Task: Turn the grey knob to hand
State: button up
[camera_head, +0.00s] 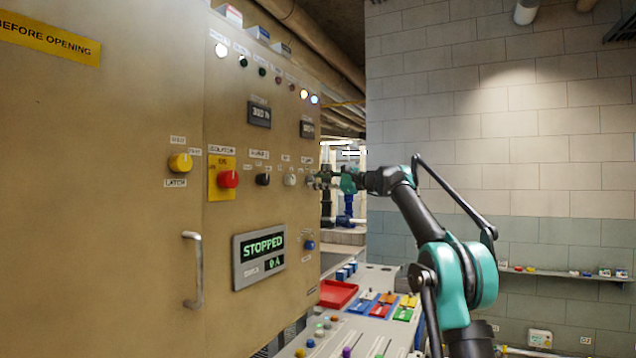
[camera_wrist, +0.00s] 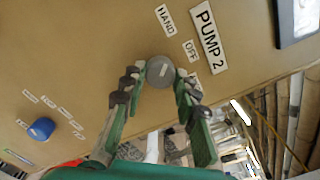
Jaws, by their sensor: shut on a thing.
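The grey knob (camera_wrist: 160,72) is on the tan cabinet face, beside a "PUMP 2" plate, with "HAND" and "OFF" labels near it in the wrist view. My gripper (camera_wrist: 158,80) has its green, dark-padded fingers on either side of the knob and is shut on it. In the head view my gripper (camera_head: 317,181) reaches the right end of the cabinet's row of knobs; the grey knob is small and largely covered there. Which label the knob points at cannot be told.
A pale knob (camera_head: 290,180), black knob (camera_head: 263,179), red knob (camera_head: 228,179) and yellow knob (camera_head: 180,163) are to the left. A blue knob (camera_head: 310,245) is below. A console (camera_head: 352,335) with a red tray (camera_head: 337,293) stands under my arm.

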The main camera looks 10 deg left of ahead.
jog(key=shift+n, duration=0.6)
jog(key=o, duration=1.2)
jog(key=shift+c, duration=0.2)
jog(key=shift+d, duration=0.15)
jog(key=v, duration=1.1)
jog(key=shift+s+d, duration=0.15)
jog(key=shift+d, duration=0.15)
